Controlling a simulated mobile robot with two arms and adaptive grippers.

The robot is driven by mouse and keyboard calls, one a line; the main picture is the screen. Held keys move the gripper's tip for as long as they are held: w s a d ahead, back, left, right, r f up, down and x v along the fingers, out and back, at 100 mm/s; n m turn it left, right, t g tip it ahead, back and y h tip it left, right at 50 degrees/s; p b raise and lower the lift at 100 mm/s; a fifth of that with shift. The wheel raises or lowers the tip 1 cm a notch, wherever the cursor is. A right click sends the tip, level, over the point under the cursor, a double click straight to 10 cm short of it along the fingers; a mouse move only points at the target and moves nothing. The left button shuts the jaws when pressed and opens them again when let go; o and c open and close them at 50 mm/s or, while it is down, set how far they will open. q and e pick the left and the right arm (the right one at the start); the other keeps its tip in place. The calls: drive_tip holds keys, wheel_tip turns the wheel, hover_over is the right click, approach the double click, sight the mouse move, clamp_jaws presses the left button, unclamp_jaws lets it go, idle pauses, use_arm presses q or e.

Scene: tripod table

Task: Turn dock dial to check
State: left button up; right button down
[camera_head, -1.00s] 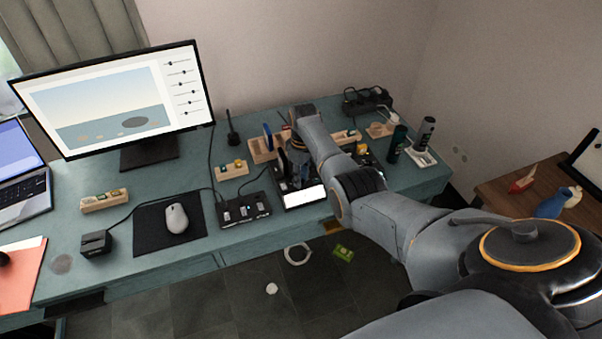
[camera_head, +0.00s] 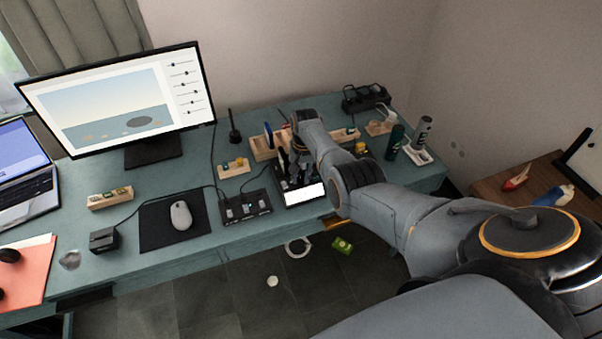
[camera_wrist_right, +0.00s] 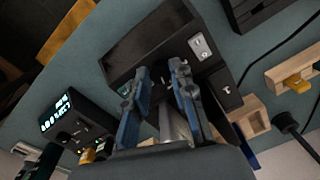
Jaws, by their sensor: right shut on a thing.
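The dock is a black box with a lit white screen (camera_head: 305,194) on its front, standing on the desk under my right arm. In the right wrist view its dark body (camera_wrist_right: 148,46) and a pale socket plate (camera_wrist_right: 200,46) show. My right gripper (camera_head: 291,170) is down at the dock from above. In the right wrist view its two blue-grey fingers (camera_wrist_right: 160,75) are closed in on a grey part of the dock, seemingly the dial. The fingers mostly cover it, so its mark and setting cannot be read. My left gripper is out of view.
A black switch box (camera_head: 244,207) stands just left of the dock. Wooden blocks (camera_head: 234,168) and a dark green bottle (camera_head: 394,143) stand close by. A small device with a lit display (camera_wrist_right: 56,112) is beside the dock. The mouse mat (camera_head: 160,235) lies further left.

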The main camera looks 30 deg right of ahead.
sight(302, 180)
drive_tip(key=m+p, duration=0.1)
drive_tip(key=m, duration=0.3)
drive_tip(key=shift+w+r+m, duration=0.1)
drive_tip(key=shift+m, duration=2.2)
drive_tip(key=shift+h, duration=0.3)
drive_tip(key=c, duration=1.4)
unclamp_jaws()
wheel_tip(302, 180, up, 12)
drive_tip(key=shift+s, duration=0.35)
